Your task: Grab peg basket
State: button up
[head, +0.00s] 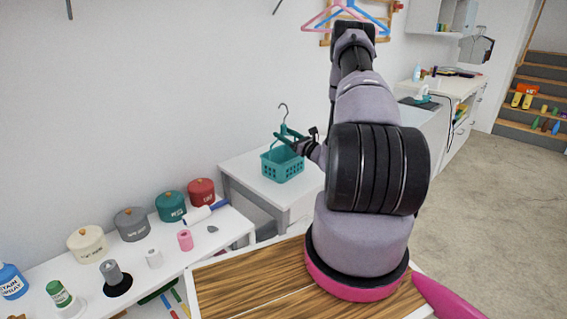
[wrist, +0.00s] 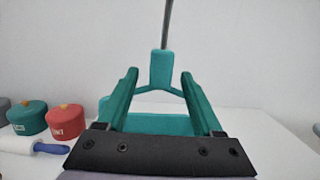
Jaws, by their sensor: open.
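The teal peg basket (head: 282,166) stands upright on the white table, with slotted sides and a grey metal hook rising from its handle. In the wrist view the basket's body (wrist: 158,125) shows low, behind my gripper. Its handle neck (wrist: 161,68) appears between the two fingertips. My gripper (wrist: 160,74) is open, with one green finger on each side of the neck in the picture. No contact is visible. In the head view my gripper (head: 287,140) is at the handle, just above the basket, and partly hides it.
The white table (head: 242,172) has bare room around the basket. A lower white shelf at left holds several lidded pots, including a red pot (head: 201,191), and a lint roller (head: 206,212). A white wall (head: 150,90) stands behind. Pink and blue hangers (head: 345,14) hang above.

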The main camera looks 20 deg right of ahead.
jog(key=shift+w+a+r, duration=0.1)
jog(key=shift+w+a, duration=0.05)
jog(key=shift+w, duration=0.35)
grip_shut()
jog(key=shift+s, duration=0.1)
jog(key=shift+s+a+f, duration=0.1)
jog(key=shift+f, duration=0.1)
dwell(0.8)
